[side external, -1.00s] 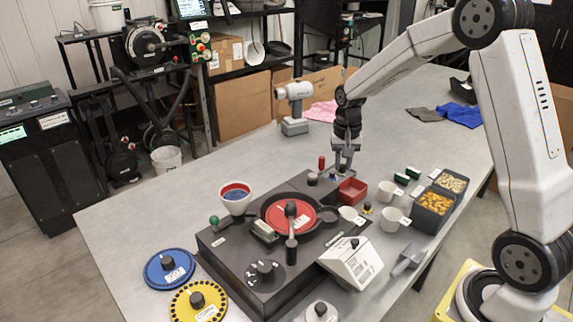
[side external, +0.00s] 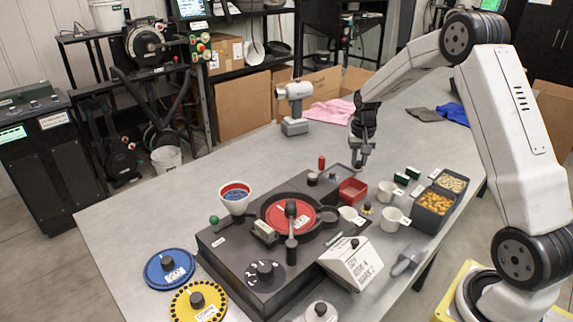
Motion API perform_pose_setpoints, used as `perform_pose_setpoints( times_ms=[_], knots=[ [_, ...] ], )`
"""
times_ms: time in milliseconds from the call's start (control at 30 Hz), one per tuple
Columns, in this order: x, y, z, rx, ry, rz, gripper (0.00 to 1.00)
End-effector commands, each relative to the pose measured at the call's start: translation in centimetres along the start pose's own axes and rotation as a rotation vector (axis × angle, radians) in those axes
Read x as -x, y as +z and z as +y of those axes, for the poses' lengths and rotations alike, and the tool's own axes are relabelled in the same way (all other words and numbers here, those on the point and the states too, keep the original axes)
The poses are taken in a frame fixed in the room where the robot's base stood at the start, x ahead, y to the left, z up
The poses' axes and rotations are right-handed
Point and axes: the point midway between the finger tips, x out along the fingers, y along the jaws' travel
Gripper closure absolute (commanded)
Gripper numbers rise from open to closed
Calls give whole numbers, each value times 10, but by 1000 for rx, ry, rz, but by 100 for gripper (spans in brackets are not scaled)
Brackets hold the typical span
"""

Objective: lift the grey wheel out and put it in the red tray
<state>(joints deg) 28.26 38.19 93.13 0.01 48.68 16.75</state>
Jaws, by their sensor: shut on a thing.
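My gripper (side external: 361,160) is shut on a small grey thing, taken to be the grey wheel, held in the air behind the red tray. The wheel is too small and too close in colour to the jaws to make out clearly. The red tray (side external: 353,190) is a small square open box at the back right of the dark seed meter base (side external: 228,262). A shallow well (side external: 334,178) with something bluish in it lies at the back of the base, left of my gripper.
A red disc (side external: 287,217) sits in the meter's round housing. White cups (side external: 395,217) and a dark two-part bin (side external: 433,207) stand to the right. Blue (side external: 170,266) and yellow (side external: 199,303) discs lie at the front left.

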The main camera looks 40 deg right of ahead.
Motion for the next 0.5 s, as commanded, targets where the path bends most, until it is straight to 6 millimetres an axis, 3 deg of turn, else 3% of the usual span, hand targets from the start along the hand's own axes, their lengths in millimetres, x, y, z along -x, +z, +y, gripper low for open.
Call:
perform_pose_setpoints(
  times_ms=[500],
  knots=[
    [-42,0,0,0,0,-1,100]
  ],
)
